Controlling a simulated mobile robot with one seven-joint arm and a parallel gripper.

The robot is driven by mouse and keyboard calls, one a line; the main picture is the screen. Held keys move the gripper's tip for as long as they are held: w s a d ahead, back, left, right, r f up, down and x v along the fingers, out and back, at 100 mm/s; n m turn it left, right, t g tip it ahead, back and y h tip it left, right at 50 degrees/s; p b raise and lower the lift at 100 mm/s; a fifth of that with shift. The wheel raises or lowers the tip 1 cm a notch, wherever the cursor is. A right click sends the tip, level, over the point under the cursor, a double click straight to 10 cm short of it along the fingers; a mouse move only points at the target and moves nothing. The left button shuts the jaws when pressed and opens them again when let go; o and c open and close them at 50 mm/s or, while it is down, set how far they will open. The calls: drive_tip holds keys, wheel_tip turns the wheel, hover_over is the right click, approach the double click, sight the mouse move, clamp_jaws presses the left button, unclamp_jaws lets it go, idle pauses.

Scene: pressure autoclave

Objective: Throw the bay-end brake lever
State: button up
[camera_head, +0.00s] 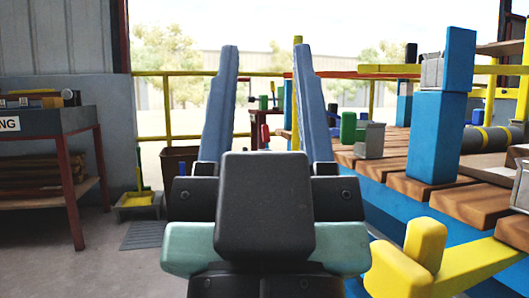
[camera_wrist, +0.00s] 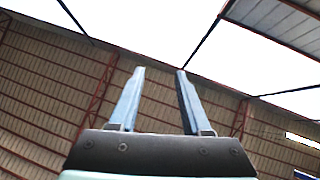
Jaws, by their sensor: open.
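My gripper (camera_head: 266,48) points upward in the middle of the head view, its two blue-grey fingers apart with nothing between them. The wrist view also shows my gripper (camera_wrist: 160,71) open and empty, against the roof. I cannot pick out the bay-end brake lever for certain. A small red upright piece (camera_head: 265,131) shows between the fingers in the background, but it is too small to tell what it is. My gripper touches nothing that I can see, and its dark body hides part of the scene behind it.
A blue-framed wooden-slat deck (camera_head: 399,184) with blocks and a tall blue post (camera_head: 436,137) fills the right. Yellow rounded beams (camera_head: 477,263) stick out at the lower right. A workbench (camera_head: 38,123) stands left. A yellow railing (camera_head: 181,73) runs behind. Grey floor (camera_head: 109,268) is open at lower left.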

drive_tip(key=shift+r+p, duration=0.35)
drive_tip(key=shift+r, duration=0.1)
drive_tip(key=shift+c, duration=1.2)
wheel_tip(320, 180, up, 3)
drive_tip(key=p, duration=0.3)
drive_tip(key=shift+r, duration=0.1)
clamp_jaws()
wheel_tip(320, 180, up, 28)
drive_tip(key=p, duration=2.8)
